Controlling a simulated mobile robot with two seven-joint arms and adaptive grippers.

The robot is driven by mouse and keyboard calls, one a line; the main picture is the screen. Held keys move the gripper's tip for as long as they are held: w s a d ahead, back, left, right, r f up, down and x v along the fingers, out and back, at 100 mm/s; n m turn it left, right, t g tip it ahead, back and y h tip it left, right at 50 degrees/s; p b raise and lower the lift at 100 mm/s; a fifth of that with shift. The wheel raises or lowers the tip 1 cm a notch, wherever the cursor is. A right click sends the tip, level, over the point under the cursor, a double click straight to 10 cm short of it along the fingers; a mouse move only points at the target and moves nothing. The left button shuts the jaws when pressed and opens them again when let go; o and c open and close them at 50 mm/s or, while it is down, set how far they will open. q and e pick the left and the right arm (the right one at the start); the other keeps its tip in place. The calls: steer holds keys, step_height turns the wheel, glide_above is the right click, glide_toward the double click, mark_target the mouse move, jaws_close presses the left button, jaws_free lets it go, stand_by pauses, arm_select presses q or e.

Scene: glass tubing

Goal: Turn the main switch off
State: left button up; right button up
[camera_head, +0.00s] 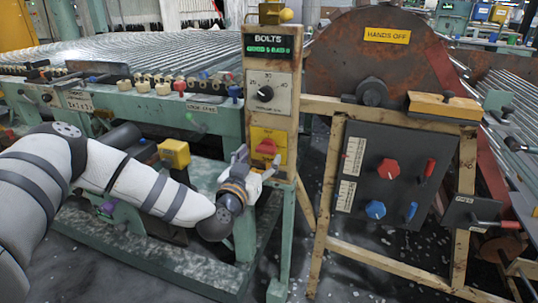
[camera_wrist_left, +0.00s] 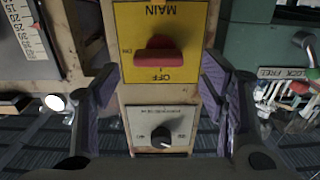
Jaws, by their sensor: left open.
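The main switch is a red knob (camera_head: 267,147) on a yellow plate (camera_head: 283,134) on the wooden post. In the left wrist view the same red knob (camera_wrist_left: 158,52) shows between the lettering MAIN and OFF, which reads upside down. Its bar lies crosswise there, with the ON mark to its left. My left gripper (camera_head: 256,166) is open, just in front of and slightly below the knob. In the left wrist view its fingers (camera_wrist_left: 158,80) stand apart on either side of the yellow plate, with nothing between them. My right gripper is not in view.
A dark panel (camera_head: 375,225) with red and blue knobs stands to the right. A green bench (camera_head: 215,125) with a rail of blocks lies left. A yellow box (camera_head: 174,153) sits by my left arm.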

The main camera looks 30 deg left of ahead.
mark_target(265, 152)
arm_select(q)
steer(key=shift+x, duration=1.7)
steer(key=shift+d, duration=0.1)
steer(key=shift+c, duration=0.2)
steer(key=c, duration=1.1)
